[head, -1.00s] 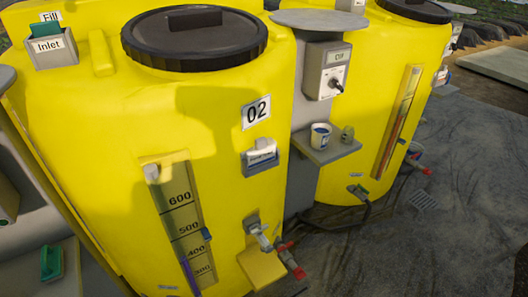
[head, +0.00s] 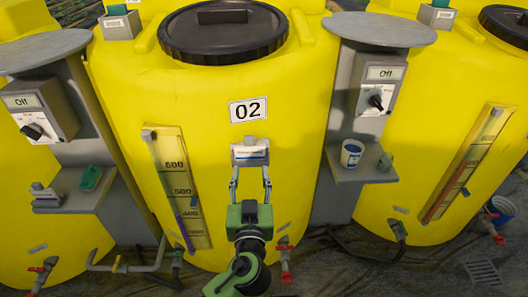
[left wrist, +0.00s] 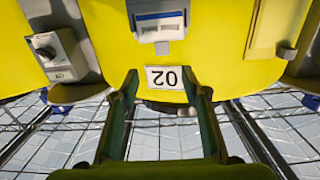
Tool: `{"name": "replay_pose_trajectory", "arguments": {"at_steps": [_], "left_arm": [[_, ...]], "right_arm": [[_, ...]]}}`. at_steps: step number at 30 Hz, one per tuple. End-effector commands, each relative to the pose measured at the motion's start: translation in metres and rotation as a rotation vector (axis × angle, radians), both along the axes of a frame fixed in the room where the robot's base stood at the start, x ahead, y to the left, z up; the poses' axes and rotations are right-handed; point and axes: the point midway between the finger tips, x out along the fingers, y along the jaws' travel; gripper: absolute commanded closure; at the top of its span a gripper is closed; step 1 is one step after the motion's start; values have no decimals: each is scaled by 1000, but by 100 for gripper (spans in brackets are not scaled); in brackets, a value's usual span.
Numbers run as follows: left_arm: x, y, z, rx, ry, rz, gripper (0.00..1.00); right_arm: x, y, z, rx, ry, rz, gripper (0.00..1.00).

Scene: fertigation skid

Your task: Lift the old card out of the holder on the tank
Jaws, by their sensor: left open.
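The card holder (head: 250,160) is a small grey pocket on the front of the yellow tank (head: 215,105), below the "02" label (head: 245,110). The old card (head: 250,148) shows as a white strip with a blue band standing in it. In the left wrist view, which is upside down, the card (left wrist: 160,27) and holder (left wrist: 163,47) are at the top. My left gripper (head: 251,176) is open and empty, its fingers pointing up just below the holder in the head view. Whether they touch it I cannot tell. My right gripper is out of view.
Grey side shelves flank the tank: the left one holds a green block (head: 91,178), the right one a white-and-blue cup (head: 351,153). Control boxes (head: 378,88) hang above. A level gauge (head: 178,185) is left of the gripper, and a red-handled valve (head: 284,262) is below right.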

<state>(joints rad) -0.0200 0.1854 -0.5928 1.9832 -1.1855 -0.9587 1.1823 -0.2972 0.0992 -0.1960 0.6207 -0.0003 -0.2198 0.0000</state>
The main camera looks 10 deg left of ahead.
Motion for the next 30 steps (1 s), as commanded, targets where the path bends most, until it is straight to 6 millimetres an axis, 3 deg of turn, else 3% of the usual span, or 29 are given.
{"name": "replay_pose_trajectory", "arguments": {"at_steps": [1,5,12,23,30], "left_arm": [[0,1,9,-5,-19,5,58],[14,6,16,-9,-32,8,58],[60,19,16,-8,-29,7,58],[89,26,14,-9,-26,6,58],[120,34,12,-8,-25,7,58]], "right_arm": [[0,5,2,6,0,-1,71],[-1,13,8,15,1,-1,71],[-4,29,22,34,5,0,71],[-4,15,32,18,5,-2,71],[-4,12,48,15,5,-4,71]]}}
